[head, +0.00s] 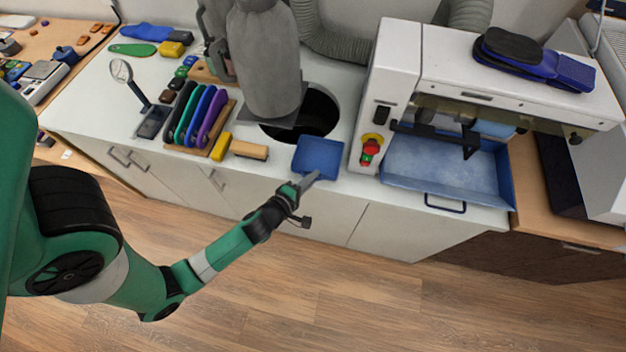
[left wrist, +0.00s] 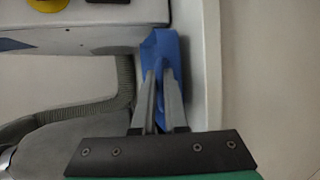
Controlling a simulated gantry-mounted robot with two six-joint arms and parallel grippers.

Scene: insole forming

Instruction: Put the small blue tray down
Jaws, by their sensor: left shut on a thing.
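The small blue tray (head: 318,156) is at the front edge of the white worktop, between the round dark opening and the white machine. In the head view my left gripper (head: 308,181) reaches it from the front and is shut on its near edge. In the left wrist view the two fingers of the gripper (left wrist: 160,80) close on the blue tray (left wrist: 165,48). I cannot tell whether the tray's underside touches the worktop. My right gripper is not in view.
A wood-backed brush (head: 249,150) and a yellow block (head: 220,146) lie left of the tray. The round dark opening (head: 318,112) is behind it. The white machine (head: 385,95) with a red button and a larger blue tray (head: 465,207) stands to the right.

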